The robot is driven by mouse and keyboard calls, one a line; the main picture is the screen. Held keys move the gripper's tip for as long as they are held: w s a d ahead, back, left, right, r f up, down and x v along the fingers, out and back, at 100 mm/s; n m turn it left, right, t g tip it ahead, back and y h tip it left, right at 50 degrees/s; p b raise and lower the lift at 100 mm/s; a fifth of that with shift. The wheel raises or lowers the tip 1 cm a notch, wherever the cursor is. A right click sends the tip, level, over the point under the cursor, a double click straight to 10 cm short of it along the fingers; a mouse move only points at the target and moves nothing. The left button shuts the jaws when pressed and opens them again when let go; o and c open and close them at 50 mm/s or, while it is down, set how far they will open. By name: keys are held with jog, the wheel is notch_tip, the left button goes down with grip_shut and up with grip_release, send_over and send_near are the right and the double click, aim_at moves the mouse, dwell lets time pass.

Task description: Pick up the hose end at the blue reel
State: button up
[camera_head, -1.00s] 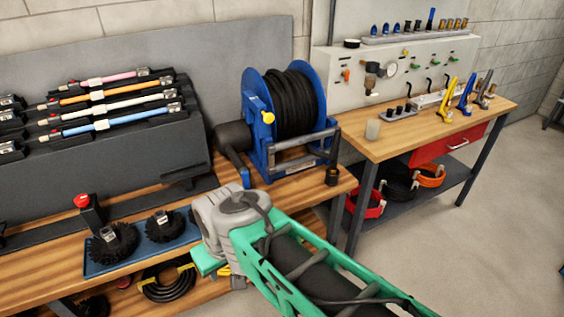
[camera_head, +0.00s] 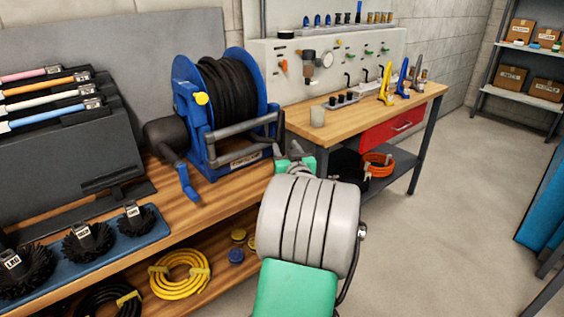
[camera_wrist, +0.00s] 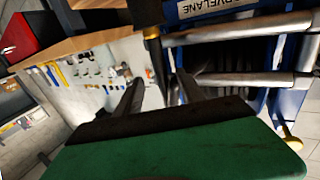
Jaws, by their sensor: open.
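The blue reel (camera_head: 186,78) stands on the wooden bench, wound with black hose (camera_head: 230,88). Its frame and label show upside down in the wrist view (camera_wrist: 222,8).
Reel crossbars (camera_wrist: 240,32) lie close beside my right finger in the wrist view. Brushes (camera_head: 88,240) on a blue mat are at left. Open floor (camera_head: 450,230) lies right.

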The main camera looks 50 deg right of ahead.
aim_at(283, 141)
jog(key=x, duration=0.5)
jog(key=shift+w+d, duration=0.1)
jog(key=shift+w, duration=0.15)
jog(key=shift+c, duration=0.4)
grip_shut()
jog(key=shift+r, duration=0.1)
dwell(0.5)
